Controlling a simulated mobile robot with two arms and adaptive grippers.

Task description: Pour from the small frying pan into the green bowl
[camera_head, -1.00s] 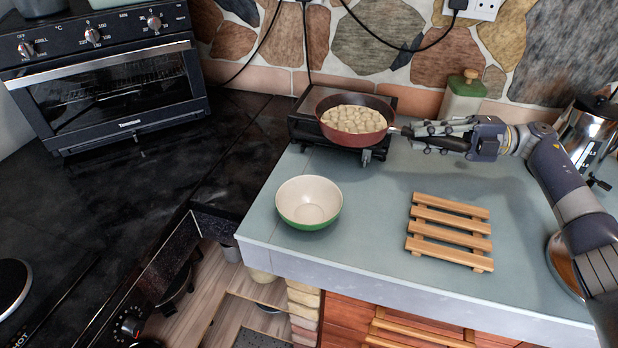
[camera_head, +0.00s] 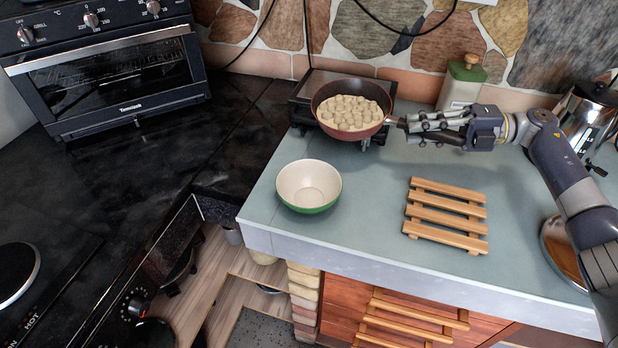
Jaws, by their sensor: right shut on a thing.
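The small frying pan (camera_head: 375,130) is reddish and holds many pale round pieces (camera_head: 350,112). It is roughly level, over the front edge of the black portable burner (camera_head: 305,110) at the back of the counter; I cannot tell whether it still touches it. My right gripper (camera_head: 432,127) is shut on the pan's handle, to the right of the pan. The green bowl (camera_head: 309,187), cream inside and green outside, stands upright and looks empty on the counter in front of the pan, slightly left. My left gripper is not in view.
A wooden slatted trivet (camera_head: 446,215) lies right of the bowl. A green-topped bottle (camera_head: 463,82) stands behind my right gripper, and a metal pot (camera_head: 588,115) stands at the right. The grey-green counter (camera_head: 370,210) is clear between bowl and trivet. An oven (camera_head: 110,75) is at left.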

